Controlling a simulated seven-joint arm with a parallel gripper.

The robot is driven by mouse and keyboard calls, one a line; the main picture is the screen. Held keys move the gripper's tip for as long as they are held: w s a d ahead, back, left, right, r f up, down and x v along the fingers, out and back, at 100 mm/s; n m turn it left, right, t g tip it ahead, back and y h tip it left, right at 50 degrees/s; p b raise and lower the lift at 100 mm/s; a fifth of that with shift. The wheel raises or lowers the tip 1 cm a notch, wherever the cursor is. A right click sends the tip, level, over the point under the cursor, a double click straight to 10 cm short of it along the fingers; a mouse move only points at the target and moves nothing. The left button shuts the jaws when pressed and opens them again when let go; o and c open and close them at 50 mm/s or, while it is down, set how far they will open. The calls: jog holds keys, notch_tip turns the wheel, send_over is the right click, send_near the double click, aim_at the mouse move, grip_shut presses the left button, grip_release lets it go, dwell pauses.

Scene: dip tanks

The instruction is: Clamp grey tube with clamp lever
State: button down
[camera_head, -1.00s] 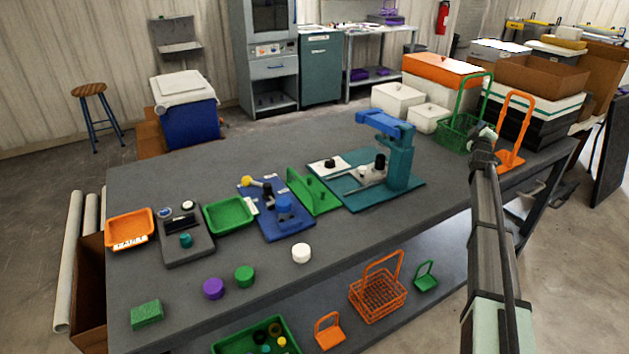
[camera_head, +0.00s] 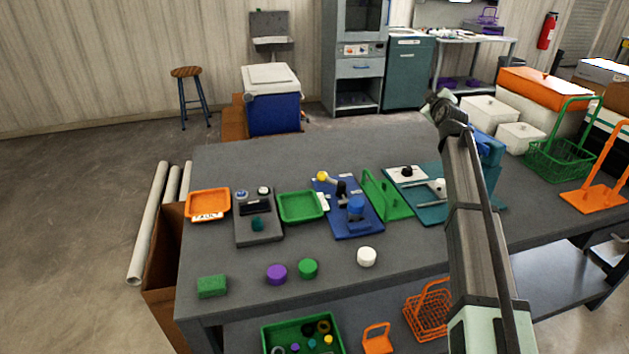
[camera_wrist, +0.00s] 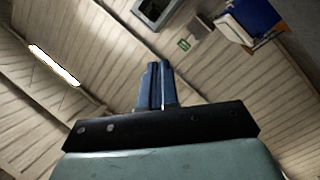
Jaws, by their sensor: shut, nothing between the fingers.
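A blue fixture plate (camera_head: 362,222) lies mid-bench in the head view. A lever with a yellow knob (camera_head: 322,177) and dark arm stands tilted at its back left; it looks like the clamp lever. A blue block (camera_head: 356,207) stands on the same plate. I cannot make out a grey tube in this fixture; long pale grey tubes (camera_head: 150,225) lean at the bench's left end. My gripper (camera_wrist: 155,85) is shut and empty in the wrist view, away from the bench items, with wall and ceiling behind it. My arm rises at the right in the head view.
A green upright bracket (camera_head: 383,197) and a teal press (camera_head: 490,165), partly hidden by my arm, stand right of the fixture. A green tray (camera_head: 300,206), a dark device (camera_head: 257,222) and an orange tray (camera_head: 208,203) stand left. Loose caps lie in front; the back left bench is clear.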

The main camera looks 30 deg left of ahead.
jog(key=s+a+f+g, duration=0.3)
jog(key=s+a+f, duration=0.3)
jog(key=a, duration=0.4)
jog(key=m+g+h, duration=0.1)
jog(key=g+h, duration=0.2)
jog(key=g, duration=0.1)
send_over(331, 182)
notch_tip(331, 182, down, 8)
jog(key=s+a+f+m+h, duration=0.2)
jog(key=s+f, duration=0.1)
jog(key=s, duration=0.6)
jog(key=shift+a+g, duration=0.4)
jog(key=shift+f, duration=0.2)
jog(key=x, duration=0.9)
jog(key=shift+w+f, duration=0.25)
jog(key=shift+f, duration=0.1)
jog(key=shift+w+a+m+h, duration=0.1)
jog(key=shift+w+m+h, duration=0.1)
jog(key=shift+m+h, duration=0.4)
